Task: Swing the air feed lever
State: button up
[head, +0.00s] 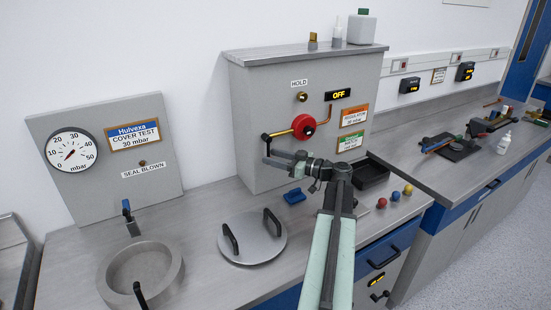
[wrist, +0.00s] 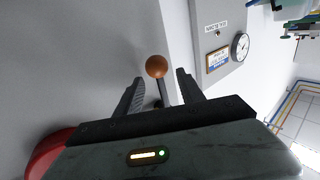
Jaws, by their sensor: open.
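A red round hub (head: 304,127) with a yellow bar running left sits on the front of the grey cabinet; it looks like the air feed lever, though no label I can read names it. In the wrist view an orange ball knob (wrist: 156,67) on a grey stem stands between the two dark fingers, apart from both. My gripper (head: 268,149) is open at the left end of the bar; it also shows in the wrist view (wrist: 160,92). The red hub shows at the lower left of the wrist view (wrist: 48,152). The stem's lower end is hidden behind my gripper.
The grey cabinet (head: 252,100) carries an OFF display (head: 338,95). Left are a pressure gauge (head: 71,149) and a round basin (head: 141,272). A lid with two handles (head: 252,240), a black tray (head: 372,174) and coloured balls (head: 395,196) lie on the bench below.

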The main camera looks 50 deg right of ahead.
grip_shut()
jog(key=shift+s+f, duration=0.1)
dwell(1.2)
